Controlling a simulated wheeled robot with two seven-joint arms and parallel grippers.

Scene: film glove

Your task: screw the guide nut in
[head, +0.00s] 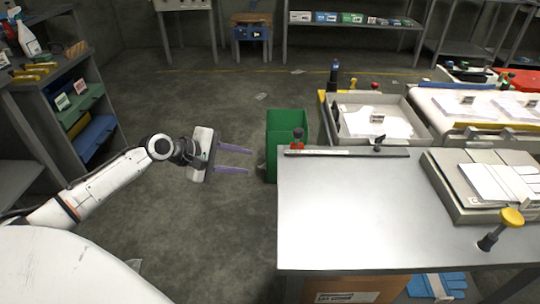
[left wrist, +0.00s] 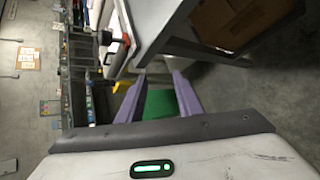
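A flat metal guide bar (head: 345,153) lies along the far edge of the steel table (head: 375,215). A red-and-black knob (head: 298,141) stands upright at its left end, and a dark winged knob (head: 379,142) stands near its right end. I cannot tell for sure which is the guide nut. The red-and-black knob also shows in the left wrist view (left wrist: 106,38). My left gripper (head: 248,161) is open and empty, left of the table over the floor, its purple fingers apart and pointing right toward the green bin. My right gripper is not in view.
A green bin (head: 287,127) stands by the table's far left corner. A grey press-like block (head: 480,185) and a yellow-topped knob (head: 500,230) are on the table's right. A tray (head: 400,140) lies behind. Shelves (head: 75,95) stand at left.

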